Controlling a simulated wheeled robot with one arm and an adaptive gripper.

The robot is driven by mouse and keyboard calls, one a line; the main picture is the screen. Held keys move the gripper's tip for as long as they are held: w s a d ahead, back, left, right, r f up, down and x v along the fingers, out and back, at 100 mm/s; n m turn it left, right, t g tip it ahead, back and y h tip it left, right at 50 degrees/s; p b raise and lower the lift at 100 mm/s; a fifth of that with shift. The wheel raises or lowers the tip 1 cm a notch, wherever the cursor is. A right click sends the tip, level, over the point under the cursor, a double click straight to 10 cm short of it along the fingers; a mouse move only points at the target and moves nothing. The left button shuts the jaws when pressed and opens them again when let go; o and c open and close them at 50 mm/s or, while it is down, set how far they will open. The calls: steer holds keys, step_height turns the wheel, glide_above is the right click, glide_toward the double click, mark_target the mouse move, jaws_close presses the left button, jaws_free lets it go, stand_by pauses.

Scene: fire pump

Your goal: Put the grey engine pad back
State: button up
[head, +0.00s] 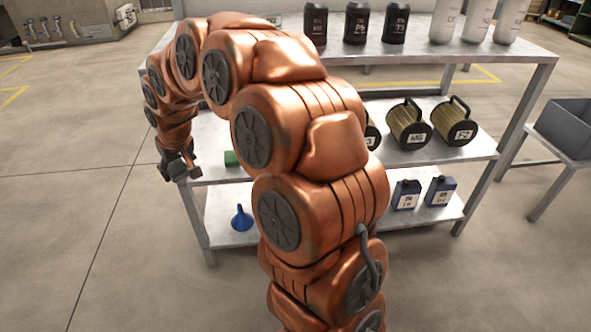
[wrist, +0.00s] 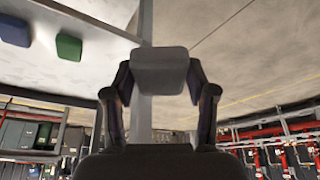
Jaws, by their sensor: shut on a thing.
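The grey engine pad (wrist: 159,72) is a rounded block between the two fingers of my gripper (wrist: 160,90) in the wrist view. My gripper is shut on it. In the head view my gripper (head: 178,168) hangs at the left front corner of the metal shelf rack, by the middle shelf; the grey pad cannot be made out there. A green pad (wrist: 69,46) and a blue pad (wrist: 15,30) lie side by side at the upper left of the wrist view. The green pad also shows on the middle shelf in the head view (head: 231,158), partly hidden by my arm.
The rack's top shelf (head: 430,52) bears black and white bottles. A blue funnel (head: 241,217) and blue jugs (head: 405,195) stand on the bottom shelf. A grey bin (head: 565,128) stands at right. The floor at left is clear.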

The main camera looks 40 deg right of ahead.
steer(key=s+d+f+m+b, duration=0.1)
steer(key=s+d+f, duration=0.15)
steer(key=d, duration=0.85)
steer(key=s+d+f+b, duration=0.1)
steer(key=d+f+b, duration=0.15)
steer(key=d, duration=0.85)
steer(key=s+d+f+m+h, duration=0.1)
steer(key=s+d+f, duration=0.1)
steer(key=s+d, duration=0.7)
steer(key=s+d+f+m, duration=0.15)
steer(key=s+d, duration=0.45)
steer(key=d, duration=0.7)
steer(key=shift+n, duration=0.35)
steer(key=w+a+b, duration=0.1)
steer(key=w, duration=0.3)
steer(key=w+a+f+b, duration=0.1)
steer(key=w+a, duration=0.1)
steer(key=w, duration=0.3)
steer(key=w+a+f+b, duration=0.1)
steer(key=w, duration=0.4)
steer(key=shift+w+a+f, duration=0.1)
steer(key=shift+a+f, duration=0.1)
steer(key=shift+a, duration=0.05)
steer(key=shift+w+a, duration=0.2)
steer(key=shift+w, duration=0.35)
steer(key=shift+f+b, duration=1.05)
steer(key=shift+f, duration=0.6)
steer(key=shift+f, duration=0.1)
steer(key=o, duration=1.1)
